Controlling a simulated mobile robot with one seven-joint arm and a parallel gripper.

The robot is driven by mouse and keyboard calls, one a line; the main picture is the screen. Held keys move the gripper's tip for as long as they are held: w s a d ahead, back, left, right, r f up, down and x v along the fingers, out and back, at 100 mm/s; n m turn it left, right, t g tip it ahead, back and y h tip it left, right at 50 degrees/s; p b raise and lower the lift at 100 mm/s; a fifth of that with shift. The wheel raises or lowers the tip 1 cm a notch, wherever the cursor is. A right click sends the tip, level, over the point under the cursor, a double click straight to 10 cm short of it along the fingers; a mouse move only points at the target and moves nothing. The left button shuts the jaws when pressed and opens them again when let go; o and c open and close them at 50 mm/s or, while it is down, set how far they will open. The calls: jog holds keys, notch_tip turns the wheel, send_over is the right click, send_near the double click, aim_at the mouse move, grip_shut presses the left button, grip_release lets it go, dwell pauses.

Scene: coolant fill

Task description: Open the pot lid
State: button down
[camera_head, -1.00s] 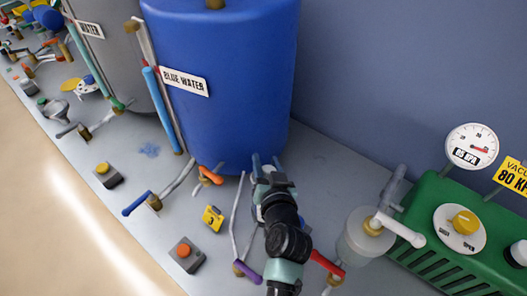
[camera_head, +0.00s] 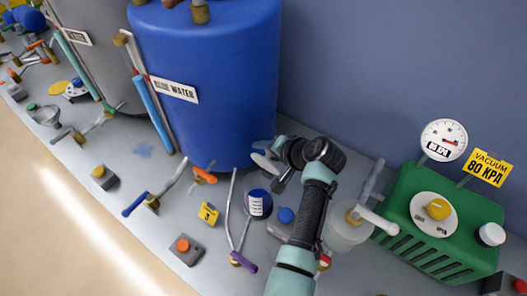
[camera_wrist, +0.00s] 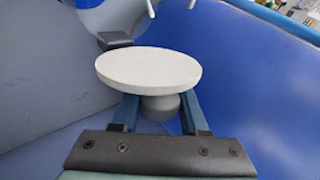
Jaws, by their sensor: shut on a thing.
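A pale grey disc-shaped lid with a short round knob (camera_wrist: 150,68) fills the middle of the wrist view. My gripper (camera_wrist: 158,112) is shut on the knob, with one blue finger on each side. In the head view the lid (camera_head: 266,164) is tilted and held up in front of the blue tank. My gripper there (camera_head: 280,168) is partly hidden by my wrist. A small blue round vessel with a white label (camera_head: 258,204) stands on the bench below the lid, apart from it. I cannot tell for sure that this is the pot.
The large blue water tank (camera_head: 205,70) stands close behind the lid. A blue round knob (camera_head: 286,215) and a clear jar (camera_head: 345,232) are near my arm. A green vacuum unit (camera_head: 455,240) stands at right. Valves and buttons crowd the bench's front edge.

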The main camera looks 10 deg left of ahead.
jog(key=shift+w+d+f+m+g, duration=0.1)
jog(key=shift+w+f+m+g, duration=0.1)
jog(key=shift+w+m+g, duration=0.15)
jog(key=shift+s, duration=0.1)
dwell(0.4)
jog(key=shift+c, duration=2.2)
grip_release()
jog(key=b+v, duration=0.2)
jog(key=v, duration=1.1)
jog(key=shift+w+d, duration=0.1)
jog(key=shift+w, duration=0.15)
